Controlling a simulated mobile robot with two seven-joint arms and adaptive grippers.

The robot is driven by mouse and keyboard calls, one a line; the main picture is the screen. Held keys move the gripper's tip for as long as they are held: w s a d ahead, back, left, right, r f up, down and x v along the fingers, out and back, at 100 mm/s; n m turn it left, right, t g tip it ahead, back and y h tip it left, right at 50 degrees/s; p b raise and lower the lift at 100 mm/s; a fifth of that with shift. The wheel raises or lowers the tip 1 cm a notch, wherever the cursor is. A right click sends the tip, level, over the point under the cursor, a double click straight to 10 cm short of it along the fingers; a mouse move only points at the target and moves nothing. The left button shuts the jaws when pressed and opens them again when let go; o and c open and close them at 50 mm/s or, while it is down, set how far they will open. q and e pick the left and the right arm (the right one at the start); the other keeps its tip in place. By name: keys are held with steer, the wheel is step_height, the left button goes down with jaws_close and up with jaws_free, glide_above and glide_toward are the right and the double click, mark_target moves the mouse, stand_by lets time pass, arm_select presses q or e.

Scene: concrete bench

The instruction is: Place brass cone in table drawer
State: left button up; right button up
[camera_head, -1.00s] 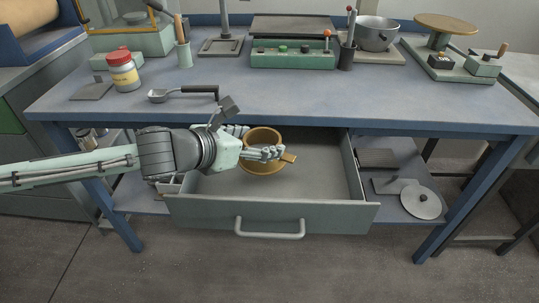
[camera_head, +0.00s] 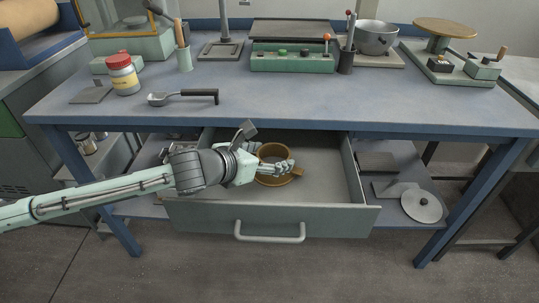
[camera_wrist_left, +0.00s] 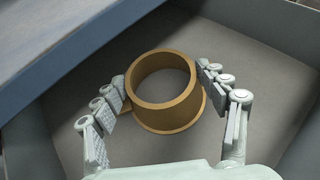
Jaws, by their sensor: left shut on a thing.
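The brass cone (camera_head: 271,181) is a hollow, open-topped ring with a flared lower edge and a small tab at its side. My left gripper (camera_head: 281,167) reaches in from the left and is shut on the cone. In the left wrist view the fingers flank the cone (camera_wrist_left: 166,119) on both sides, over the drawer floor (camera_wrist_left: 225,140). I cannot tell whether its base touches the floor. My right gripper is not in view.
The blue table top (camera_head: 330,100) overhangs the back of the drawer. On it are a ladle (camera_head: 183,96), a red-lidded jar (camera_head: 123,75) and a metal pot (camera_head: 375,38). The right part of the drawer is free. A lower shelf holds a round lid (camera_head: 421,205).

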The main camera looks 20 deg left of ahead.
arm_select(q)
steer(key=shift+f, duration=0.1)
steer(key=o, duration=1.3)
steer(key=shift+a, duration=0.1)
steer(key=shift+v, duration=6)
